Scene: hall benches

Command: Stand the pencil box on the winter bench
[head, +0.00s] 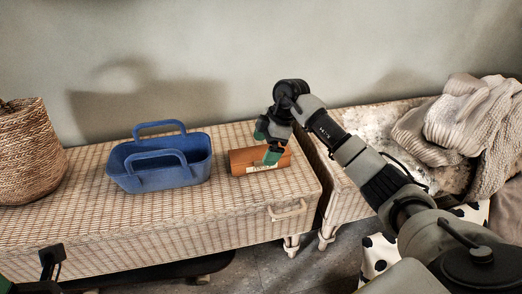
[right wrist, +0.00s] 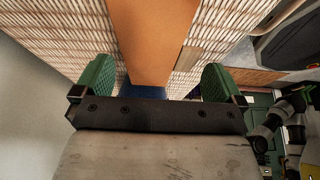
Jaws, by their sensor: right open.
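The pencil box (head: 241,161) is an orange-brown box with a pale label on its front. It rests on the left wicker bench (head: 225,210), near that bench's right end. My right gripper (head: 267,143) is open over the box, hiding part of it. In the right wrist view the box (right wrist: 150,40) lies between the two green fingers (right wrist: 156,78), with a gap on each side. The bench on the right (head: 345,135), with knitted blankets on it, may be the winter bench. A dark part of my left gripper (head: 52,262) shows at the lower left; its jaws are unclear.
A blue handled caddy (head: 160,178) stands left of the box, and a woven basket (head: 30,155) stands at the far left. Cream knits (head: 465,125) cover the right bench's right side. A narrow gap separates the benches. My right arm hides part of the right bench.

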